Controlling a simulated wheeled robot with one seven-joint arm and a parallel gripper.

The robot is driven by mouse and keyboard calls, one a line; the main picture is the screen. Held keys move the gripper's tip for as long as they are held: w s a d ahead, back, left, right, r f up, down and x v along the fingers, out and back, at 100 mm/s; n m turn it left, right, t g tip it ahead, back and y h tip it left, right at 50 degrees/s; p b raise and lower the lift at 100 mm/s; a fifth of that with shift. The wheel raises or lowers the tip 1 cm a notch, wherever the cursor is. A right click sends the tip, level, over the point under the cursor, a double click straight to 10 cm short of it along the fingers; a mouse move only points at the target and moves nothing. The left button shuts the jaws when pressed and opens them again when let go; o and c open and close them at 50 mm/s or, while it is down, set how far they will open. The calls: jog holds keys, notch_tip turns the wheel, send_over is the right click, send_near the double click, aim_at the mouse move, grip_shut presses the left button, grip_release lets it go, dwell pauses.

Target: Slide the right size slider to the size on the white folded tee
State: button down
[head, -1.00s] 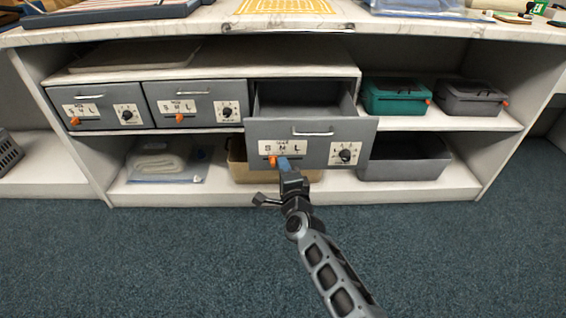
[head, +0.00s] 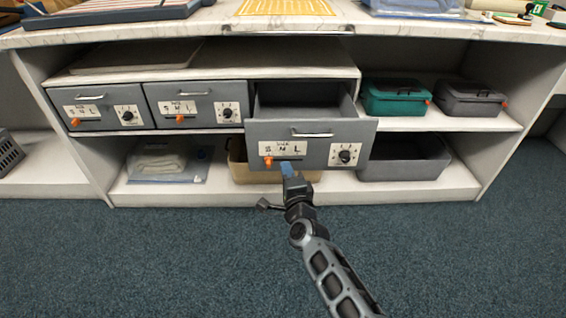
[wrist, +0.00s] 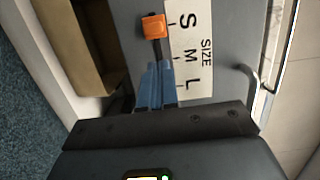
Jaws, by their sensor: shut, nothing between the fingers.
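The pulled-out right drawer (head: 262,133) has a size plate (head: 309,151) marked S, M, L. Its orange slider knob (head: 268,161) stands at S; in the wrist view the knob (wrist: 154,26) is level with the S. My gripper (head: 287,168) is shut and empty, with blue fingertips below the M. In the wrist view the fingers (wrist: 155,88) lie over the slot beside M and L, apart from the knob. A white folded cloth (head: 160,162), perhaps the tee, lies in a clear bag on the lower shelf; no size is readable.
Two closed drawers (head: 97,106) (head: 190,104) with their own orange sliders are at left. The right drawer also has a black dial (head: 344,156) and a bar handle (head: 313,133). A tan bin (head: 238,170) sits below it, a grey bin (head: 405,165) at right.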

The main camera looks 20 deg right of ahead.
jog(key=s+a+p, duration=0.2)
jog(key=s+p, duration=0.2)
jog(key=s, duration=0.4)
jog(key=shift+a, duration=0.3)
jog(key=shift+s, duration=0.15)
jog(key=s+d+f+n, duration=0.1)
jog(key=s+d+n, duration=0.15)
jog(key=s, duration=0.65)
jog(key=s+d+n, duration=0.2)
jog(key=s+n, duration=0.2)
jog(key=s, duration=0.5)
jog(key=s+r+n+g+y, duration=0.1)
jog(key=s+r+n, duration=0.3)
jog(key=s, duration=0.6)
jog(key=s+r+n+g+y, duration=0.1)
jog(key=s+r+n, duration=0.3)
jog(key=s, duration=0.6)
jog(key=s+r+n+g+p, duration=0.1)
jog(key=s+r+n, duration=0.4)
jog(key=s+r, duration=0.55)
notch_tip(320, 180, up, 20)
jog(key=w+p, duration=0.1)
jog(key=p, duration=1.8)
jog(key=shift+w+a+r, duration=0.15)
jog(key=shift+w+a, duration=0.15)
jog(key=shift+a, duration=0.1)
